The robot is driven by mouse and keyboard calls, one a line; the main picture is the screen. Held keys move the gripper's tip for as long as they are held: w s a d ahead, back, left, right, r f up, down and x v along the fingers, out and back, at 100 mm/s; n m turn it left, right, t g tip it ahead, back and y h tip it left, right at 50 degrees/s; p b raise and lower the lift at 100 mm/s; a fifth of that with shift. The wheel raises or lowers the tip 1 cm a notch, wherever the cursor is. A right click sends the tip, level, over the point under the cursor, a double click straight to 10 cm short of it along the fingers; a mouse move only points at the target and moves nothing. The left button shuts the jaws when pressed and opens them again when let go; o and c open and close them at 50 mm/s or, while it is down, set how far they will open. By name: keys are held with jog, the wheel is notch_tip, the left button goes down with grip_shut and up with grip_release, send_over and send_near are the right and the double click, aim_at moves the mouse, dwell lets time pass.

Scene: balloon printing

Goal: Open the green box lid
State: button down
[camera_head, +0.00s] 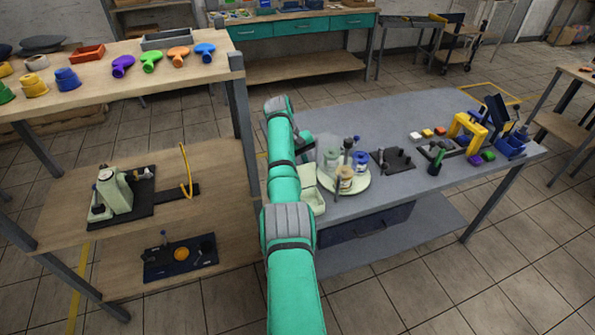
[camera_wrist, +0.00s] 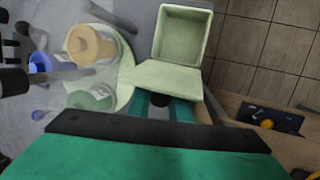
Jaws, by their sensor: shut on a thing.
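The pale green box (camera_head: 313,202) stands at the left end of the grey table, mostly beside my arm in the head view. In the wrist view the box (camera_wrist: 208,36) shows its empty inside, so it is open. Its lid (camera_wrist: 168,80) is swung up off the opening, along the box edge nearest my gripper. The raised lid also shows in the head view (camera_head: 307,175). My gripper (camera_wrist: 165,105) is shut on the lid; the lid hides the fingertips. In the head view my arm mostly hides my gripper.
A round pale green tray (camera_head: 352,187) with several jars stands right beside the box. Black tool holders (camera_head: 391,161) and a yellow frame (camera_head: 466,128) lie further right. A wooden shelf (camera_head: 225,160) stands close on the left. The table's back middle (camera_head: 370,115) is clear.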

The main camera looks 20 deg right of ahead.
jog(key=shift+d, duration=0.25)
jog(key=shift+w+a, duration=0.15)
jog(key=shift+a, duration=0.05)
jog(key=shift+s+d, duration=0.2)
jog(key=shift+d, duration=0.05)
jog(key=c, duration=1.6)
grip_release()
jog(key=shift+a, duration=0.3)
jog(key=shift+w+r, duration=0.15)
jog(key=shift+r, duration=0.35)
jog(key=v, duration=0.9)
jog(key=shift+w+a+r, duration=0.25)
jog(key=shift+w, duration=0.05)
